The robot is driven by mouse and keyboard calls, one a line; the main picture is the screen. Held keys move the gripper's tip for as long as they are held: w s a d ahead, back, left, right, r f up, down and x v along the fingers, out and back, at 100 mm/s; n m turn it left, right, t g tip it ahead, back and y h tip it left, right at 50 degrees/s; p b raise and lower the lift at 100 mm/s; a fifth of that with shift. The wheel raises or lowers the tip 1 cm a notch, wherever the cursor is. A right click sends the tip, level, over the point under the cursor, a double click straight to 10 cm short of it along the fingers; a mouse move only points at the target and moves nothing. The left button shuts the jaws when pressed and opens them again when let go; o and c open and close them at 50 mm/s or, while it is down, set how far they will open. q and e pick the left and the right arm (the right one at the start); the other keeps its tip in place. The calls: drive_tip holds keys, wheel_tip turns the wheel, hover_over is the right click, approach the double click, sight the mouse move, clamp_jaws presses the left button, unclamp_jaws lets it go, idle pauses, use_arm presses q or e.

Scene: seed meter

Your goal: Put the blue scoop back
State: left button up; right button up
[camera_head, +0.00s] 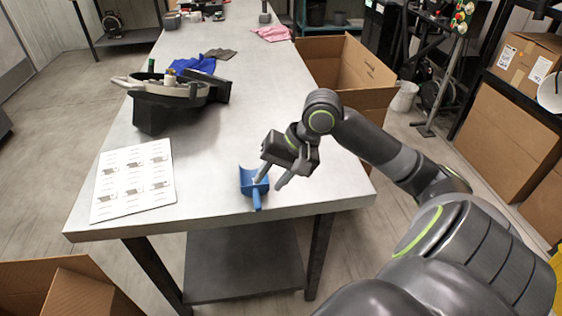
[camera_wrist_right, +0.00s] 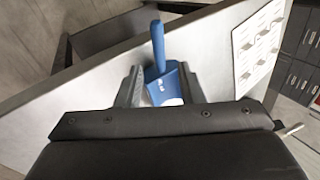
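The blue scoop (camera_head: 249,184) lies on the table (camera_head: 215,195) near its front edge. Its handle points toward that edge. My right gripper (camera_head: 269,182) is open, low over the scoop, with one finger by the scoop and the other off to its right. In the right wrist view the scoop (camera_wrist_right: 158,62) shows between the two spread fingers of the right gripper (camera_wrist_right: 161,72), handle pointing away. I cannot tell whether a finger touches it. My left gripper is not in view.
A printed sheet (camera_head: 133,180) lies left of the scoop. A dark seed meter assembly (camera_head: 170,92) stands behind it, with a blue cloth (camera_head: 193,64) beyond. A pink cloth (camera_head: 271,34) lies farther back. Cardboard boxes (camera_head: 345,65) stand right of the table. The middle tabletop is clear.

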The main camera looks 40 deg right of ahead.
drive_tip(key=shift+v, duration=2.1)
drive_tip(key=shift+s, duration=0.1)
